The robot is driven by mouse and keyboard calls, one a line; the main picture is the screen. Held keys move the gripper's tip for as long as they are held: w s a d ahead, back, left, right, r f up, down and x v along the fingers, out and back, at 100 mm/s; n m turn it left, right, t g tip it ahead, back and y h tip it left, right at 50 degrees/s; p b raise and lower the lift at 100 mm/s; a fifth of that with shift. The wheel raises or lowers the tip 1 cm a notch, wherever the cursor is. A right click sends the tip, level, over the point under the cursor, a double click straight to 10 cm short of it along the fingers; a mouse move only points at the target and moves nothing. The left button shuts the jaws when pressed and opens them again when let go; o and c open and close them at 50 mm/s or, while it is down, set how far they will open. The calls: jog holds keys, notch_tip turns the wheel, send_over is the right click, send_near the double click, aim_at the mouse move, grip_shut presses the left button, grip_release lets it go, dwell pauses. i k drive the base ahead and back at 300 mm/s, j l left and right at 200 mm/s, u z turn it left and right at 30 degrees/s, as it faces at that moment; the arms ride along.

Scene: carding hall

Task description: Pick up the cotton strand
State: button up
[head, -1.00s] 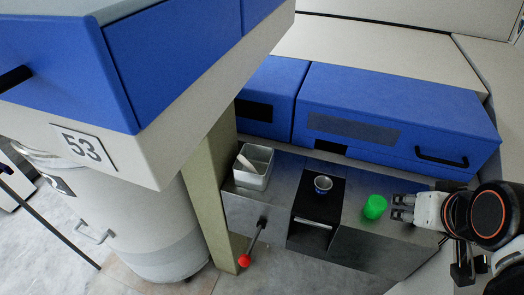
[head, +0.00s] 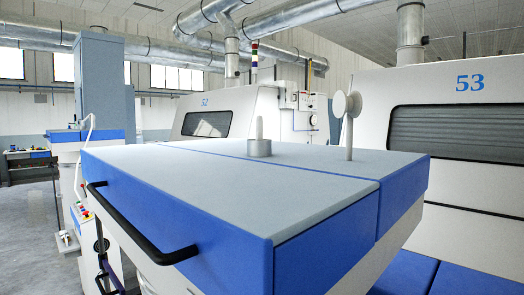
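I see no cotton strand in the head view now. My gripper is also out of view. Close in front of me is a machine top with a pale grey-blue lid (head: 215,185) and blue side panels (head: 222,238). Whatever lies below or behind this machine top is hidden.
A black handle bar (head: 140,232) juts from the machine's left side. The white machine marked 53 (head: 475,125) stands at the right, and another marked 52 (head: 225,112) behind. Open grey floor (head: 30,225) shows at the left. Ducts (head: 150,50) run overhead.

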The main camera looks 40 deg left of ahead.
aim_at(260, 120)
jog(key=u, duration=1.65)
